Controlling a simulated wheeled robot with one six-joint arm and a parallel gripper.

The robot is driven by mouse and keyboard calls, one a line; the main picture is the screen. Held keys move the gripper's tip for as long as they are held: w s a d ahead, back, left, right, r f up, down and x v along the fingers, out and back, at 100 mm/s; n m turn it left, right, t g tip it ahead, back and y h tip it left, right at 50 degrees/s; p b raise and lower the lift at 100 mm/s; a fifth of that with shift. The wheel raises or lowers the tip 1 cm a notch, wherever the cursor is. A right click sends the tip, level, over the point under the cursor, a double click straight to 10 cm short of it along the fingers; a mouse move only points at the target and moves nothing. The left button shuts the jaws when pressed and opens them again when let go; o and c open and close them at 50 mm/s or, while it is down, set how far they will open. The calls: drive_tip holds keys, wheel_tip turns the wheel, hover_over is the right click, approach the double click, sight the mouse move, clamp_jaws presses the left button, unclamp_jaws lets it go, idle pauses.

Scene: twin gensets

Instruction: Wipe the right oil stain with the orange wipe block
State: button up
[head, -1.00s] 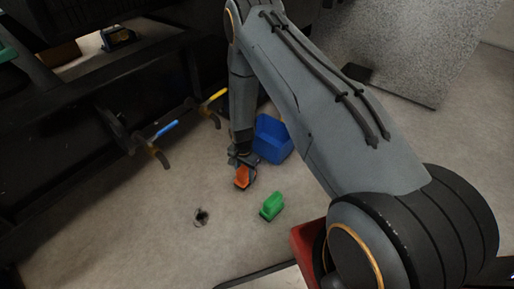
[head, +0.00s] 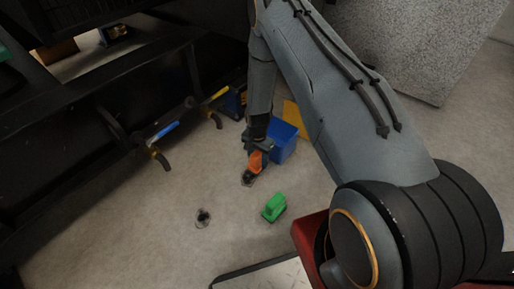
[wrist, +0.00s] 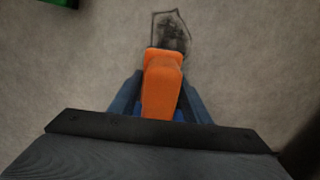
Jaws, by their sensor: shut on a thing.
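The orange wipe block (head: 254,161) is held in my gripper (head: 259,150), low over the floor. In the wrist view the orange block (wrist: 163,85) sits between the jaws of my gripper (wrist: 160,98). A dark stain (head: 248,179) shows on the floor at the block's lower end. In the wrist view the dark stain (wrist: 172,32), with a thin dark outline, extends just beyond the block's far end. I cannot tell whether the block touches the floor. Another dark stain (head: 203,217) lies farther left and nearer in the head view.
A green block (head: 274,207) stands on the floor nearby. A blue bin (head: 284,143) is just right of my gripper, with a yellow object (head: 293,113) behind it. A dark frame with a blue-handled valve (head: 163,131) and a yellow-handled valve (head: 219,94) borders the left.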

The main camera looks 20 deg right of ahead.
drive_tip(key=shift+d+r+p, duration=0.2)
drive_tip(key=shift+r+p, duration=0.05)
drive_tip(key=shift+r, duration=0.25)
drive_tip(key=shift+d+r+p, duration=0.15)
drive_tip(key=shift+r+p, duration=0.05)
drive_tip(key=shift+r, duration=0.3)
drive_tip(key=shift+a+r+p, duration=0.1)
drive_tip(key=shift+r+p, duration=1.3)
drive_tip(key=shift+r, duration=0.75)
